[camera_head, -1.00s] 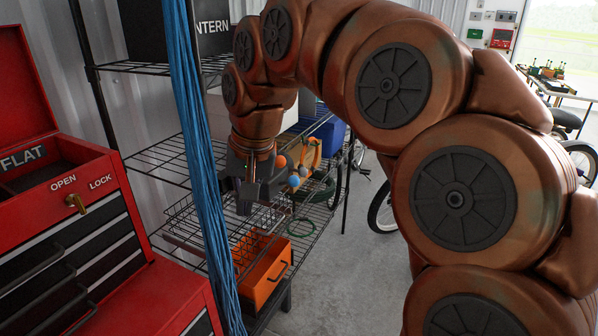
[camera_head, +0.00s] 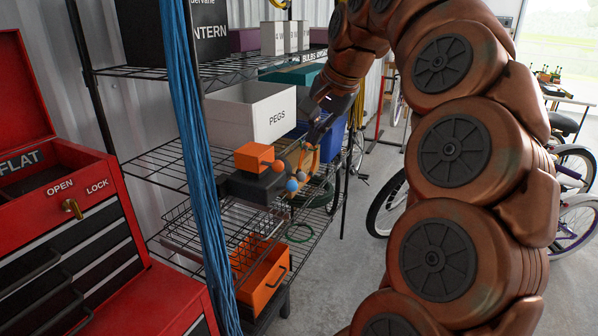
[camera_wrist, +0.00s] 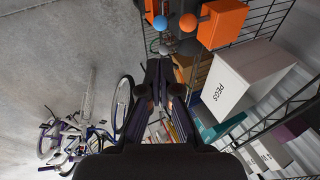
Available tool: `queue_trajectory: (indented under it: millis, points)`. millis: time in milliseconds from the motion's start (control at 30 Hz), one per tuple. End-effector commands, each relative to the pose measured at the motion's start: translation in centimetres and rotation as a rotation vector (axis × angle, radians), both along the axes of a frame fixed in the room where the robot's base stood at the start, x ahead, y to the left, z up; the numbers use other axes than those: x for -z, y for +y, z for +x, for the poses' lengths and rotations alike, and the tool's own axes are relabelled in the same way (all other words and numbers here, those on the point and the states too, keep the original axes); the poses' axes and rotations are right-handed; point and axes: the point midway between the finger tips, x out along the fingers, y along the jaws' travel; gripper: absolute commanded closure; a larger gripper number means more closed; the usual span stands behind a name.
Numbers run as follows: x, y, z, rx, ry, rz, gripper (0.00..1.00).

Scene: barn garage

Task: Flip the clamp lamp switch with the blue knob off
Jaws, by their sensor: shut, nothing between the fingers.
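The blue knob (camera_head: 292,185) stands on the near side of a dark switch box (camera_head: 250,187) on the wire shelf. An orange knob (camera_head: 278,166) and a grey knob (camera_head: 301,176) are close to it. In the wrist view the blue knob (camera_wrist: 160,23) is at the top, left of the orange knob (camera_wrist: 188,22), with the grey knob (camera_wrist: 165,50) below. My gripper (camera_head: 318,128) is right of and above the knobs, apart from the blue one. In the wrist view my gripper (camera_wrist: 159,68) is shut and empty, its tips below the knobs. The switch positions cannot be told.
An orange block (camera_head: 255,155) sits on the switch box. A white PEGS bin (camera_head: 262,120) stands behind. An orange drawer bin (camera_head: 262,277) is on the shelf below. Blue cables (camera_head: 190,130) hang at the left near a red tool chest (camera_head: 105,230). Bicycles (camera_head: 390,210) stand at the right.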

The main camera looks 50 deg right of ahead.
Motion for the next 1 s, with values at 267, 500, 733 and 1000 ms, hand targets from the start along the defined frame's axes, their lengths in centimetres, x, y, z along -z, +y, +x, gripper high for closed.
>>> queue_trajectory:
  millis: [267,500,733,1000]
  points:
    - [1.1,-0.1,0.6,-0.001,0.000,0.000,1.00]
    - [3.3,-0.3,1.7,0.000,0.002,0.000,1.00]
    - [5.8,-0.4,2.9,-0.002,0.003,0.002,1.00]
    - [8.9,-0.6,4.4,-0.002,0.002,0.001,1.00]
